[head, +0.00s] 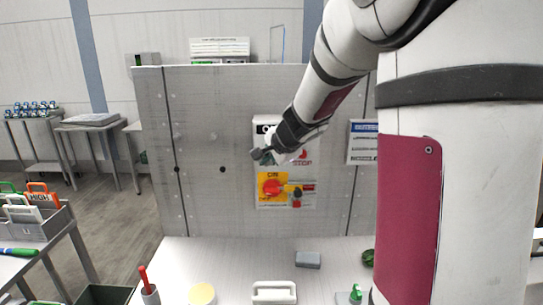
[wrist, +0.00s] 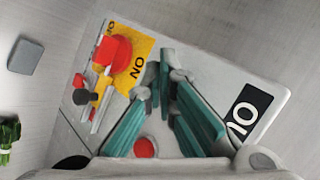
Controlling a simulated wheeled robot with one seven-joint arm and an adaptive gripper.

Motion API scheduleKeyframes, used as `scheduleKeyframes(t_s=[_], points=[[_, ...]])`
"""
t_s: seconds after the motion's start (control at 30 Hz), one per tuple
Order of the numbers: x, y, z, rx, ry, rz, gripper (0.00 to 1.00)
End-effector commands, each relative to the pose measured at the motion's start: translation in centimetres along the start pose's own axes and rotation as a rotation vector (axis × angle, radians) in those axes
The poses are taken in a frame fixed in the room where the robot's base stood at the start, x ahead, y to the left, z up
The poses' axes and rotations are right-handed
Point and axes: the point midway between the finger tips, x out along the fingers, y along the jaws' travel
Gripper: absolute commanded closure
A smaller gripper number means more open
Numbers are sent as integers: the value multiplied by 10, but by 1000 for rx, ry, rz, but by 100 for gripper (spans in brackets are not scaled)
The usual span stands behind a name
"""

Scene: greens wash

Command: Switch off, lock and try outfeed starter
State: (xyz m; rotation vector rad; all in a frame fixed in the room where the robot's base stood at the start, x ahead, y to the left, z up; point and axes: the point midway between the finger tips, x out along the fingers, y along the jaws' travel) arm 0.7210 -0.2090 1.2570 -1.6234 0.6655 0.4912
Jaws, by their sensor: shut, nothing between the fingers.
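The outfeed starter is a pale box (wrist: 225,85) on the grey upright panel, with a black marked label (wrist: 246,112) and a red button (wrist: 145,147) in the wrist view. A yellow plate (head: 265,201) below it carries a red rotary switch (head: 271,187); it also shows in the wrist view (wrist: 113,52), with "ON" lettering beside it. A small red and dark fitting (head: 297,194) sits right of the switch. My gripper (head: 262,156) is shut and empty in front of the box, above the switch, hiding part of the box. I cannot tell whether it touches anything.
The bench below holds a grey block (head: 308,260), a white handled item (head: 273,292), a yellow disc (head: 202,294), a cup with a red-handled tool (head: 148,292) and a green-topped bottle (head: 355,295). A grey bin (head: 40,232) with coloured tags stands at left. The panel's left half is mostly clear.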

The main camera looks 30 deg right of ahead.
Motion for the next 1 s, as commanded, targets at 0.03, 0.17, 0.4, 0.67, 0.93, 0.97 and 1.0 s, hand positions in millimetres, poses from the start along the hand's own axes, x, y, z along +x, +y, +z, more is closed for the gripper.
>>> scheduleKeyframes(t_s=[0.03, 0.17, 0.4, 0.67, 0.93, 0.97, 1.0], points=[[0, 0, 0, 0, 0, 0, 100], [3, -2, -2, 0, 0, 0, 100], [6, -5, -4, 0, 0, 0, 100], [6, -5, -4, 0, 0, 0, 100], [8, -6, -6, 0, 0, 0, 100], [8, -6, -6, 0, 0, 0, 100], [8, -6, -6, 0, 0, 0, 100]])
